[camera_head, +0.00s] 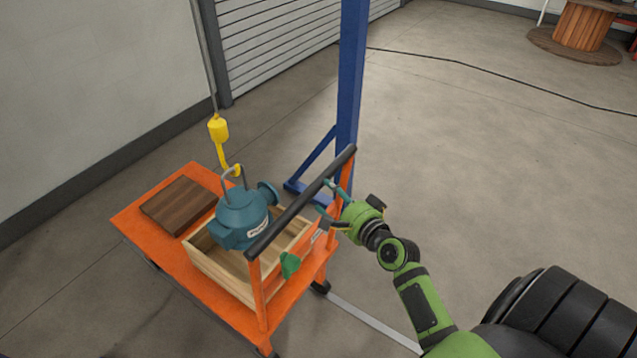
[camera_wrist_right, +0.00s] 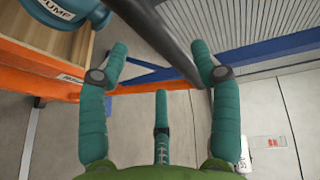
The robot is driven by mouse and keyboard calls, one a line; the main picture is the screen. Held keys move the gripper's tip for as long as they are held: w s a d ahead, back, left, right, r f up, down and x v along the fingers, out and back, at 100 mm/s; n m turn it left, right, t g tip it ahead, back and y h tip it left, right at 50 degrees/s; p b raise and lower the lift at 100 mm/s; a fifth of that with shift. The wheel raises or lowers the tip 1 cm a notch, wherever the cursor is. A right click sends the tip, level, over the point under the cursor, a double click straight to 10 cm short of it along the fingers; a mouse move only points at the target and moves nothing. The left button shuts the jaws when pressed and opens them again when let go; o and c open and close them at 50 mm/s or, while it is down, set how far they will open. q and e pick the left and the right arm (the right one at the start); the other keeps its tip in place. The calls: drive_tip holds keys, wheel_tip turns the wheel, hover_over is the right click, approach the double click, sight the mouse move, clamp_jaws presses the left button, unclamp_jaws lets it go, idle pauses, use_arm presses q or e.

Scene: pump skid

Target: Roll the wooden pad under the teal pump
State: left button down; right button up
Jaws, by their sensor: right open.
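The teal pump (camera_head: 240,218) hangs by its lifting loop at a yellow hook (camera_head: 231,165), over or partly in an open wooden crate (camera_head: 217,268). I cannot tell whether it touches the crate. The dark wooden pad (camera_head: 180,204) lies flat on the orange cart (camera_head: 140,222), left of the crate and not under the pump. My left gripper is out of view.
A blue post (camera_head: 350,90) with a braced foot stands just behind the cart. A green piece (camera_head: 290,264) hangs at the cart's handle side. A wall is at the left. Open floor (camera_head: 480,150) lies to the right, with a cable and a wooden spool (camera_head: 580,28) far back.

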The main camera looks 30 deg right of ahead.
sight(319, 187)
drive_tip(key=w, duration=0.3)
drive_tip(key=w+f, duration=0.1)
drive_tip(key=w, duration=0.2)
drive_tip(key=shift+w+f, duration=0.15)
clamp_jaws()
